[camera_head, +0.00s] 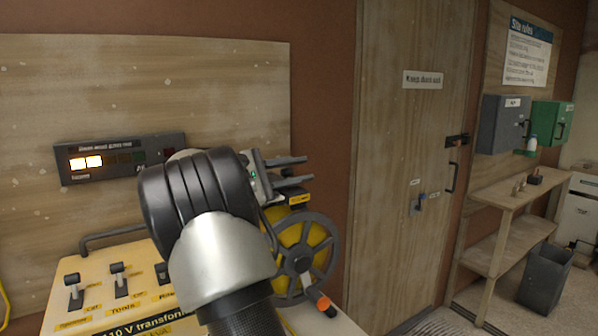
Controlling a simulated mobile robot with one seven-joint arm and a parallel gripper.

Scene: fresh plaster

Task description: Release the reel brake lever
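A dark part with a small yellow label (299,199) shows at the top of the reel. I cannot make out the brake lever; it may be hidden behind my arm or gripper. My gripper (301,171) is above the reel with its two dark fingers pointing right. The fingers are apart, and nothing shows between them.
A wooden door (405,130) is behind the reel. A shelf (500,195), a grey bin (543,280) and wall boxes are at right.

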